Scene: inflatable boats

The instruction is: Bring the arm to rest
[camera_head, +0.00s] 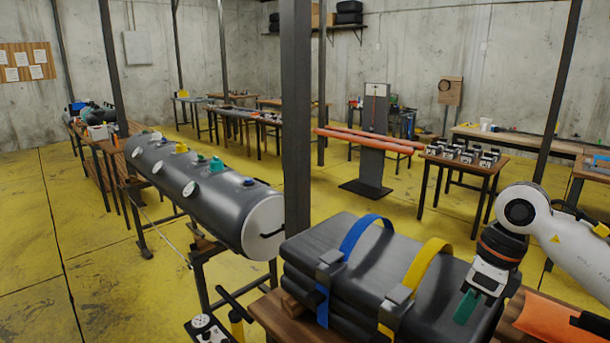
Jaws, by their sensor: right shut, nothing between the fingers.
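My right arm comes in from the right edge, bent down at the wrist. My right gripper (466,306) points down with its green fingers together and nothing between them. It hangs over or just in front of the right end of a folded dark grey bundle (385,262); I cannot tell whether it touches it. A blue strap (362,236) and a yellow strap (428,262) loop up over the bundle.
The bundle lies on a wooden table (277,318). An orange item (552,318) lies right of the gripper. A grey inflatable tube (205,190) with valves rests on stands at left. A dark post (297,120) rises behind the bundle.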

